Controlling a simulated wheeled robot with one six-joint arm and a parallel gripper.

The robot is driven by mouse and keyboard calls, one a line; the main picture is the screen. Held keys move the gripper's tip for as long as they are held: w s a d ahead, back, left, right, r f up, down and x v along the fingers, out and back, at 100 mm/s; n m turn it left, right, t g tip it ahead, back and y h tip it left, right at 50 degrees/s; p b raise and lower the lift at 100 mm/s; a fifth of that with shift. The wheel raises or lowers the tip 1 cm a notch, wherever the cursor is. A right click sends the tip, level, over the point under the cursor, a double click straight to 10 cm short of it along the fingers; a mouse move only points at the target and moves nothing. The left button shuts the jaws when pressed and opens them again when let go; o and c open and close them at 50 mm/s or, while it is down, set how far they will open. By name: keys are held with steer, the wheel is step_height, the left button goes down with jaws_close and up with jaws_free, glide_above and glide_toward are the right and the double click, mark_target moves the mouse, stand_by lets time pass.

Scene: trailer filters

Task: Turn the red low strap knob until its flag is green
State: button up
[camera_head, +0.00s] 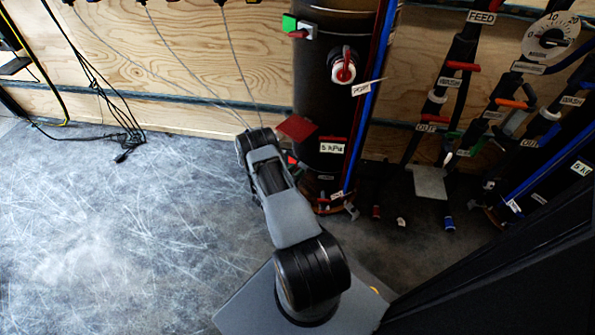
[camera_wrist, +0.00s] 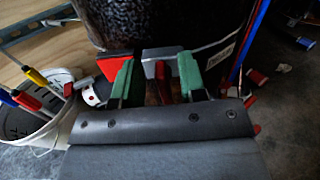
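The black filter cylinder (camera_head: 318,80) stands upright against the plywood wall. A red flag (camera_head: 297,127) shows low on its left side, and it also shows in the wrist view (camera_wrist: 115,63). In the wrist view a narrow red knob (camera_wrist: 163,84) shows below a grey bracket (camera_wrist: 160,56). My gripper (camera_wrist: 156,82) has green-padded fingers spread apart, with the red knob between them and gaps visible. I cannot tell whether a finger touches it. In the head view my arm mostly hides the knob. The upper strap has a green flag (camera_head: 289,22).
A white bucket (camera_wrist: 40,128) with coloured handles stands at left in the wrist view. A blue pipe (camera_head: 364,95) runs down the cylinder's right side. More dark pipework with red handles (camera_head: 463,66) stands to the right.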

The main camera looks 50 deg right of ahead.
steer(key=shift+d, duration=0.55)
steer(key=shift+c, duration=0.2)
jaws_close()
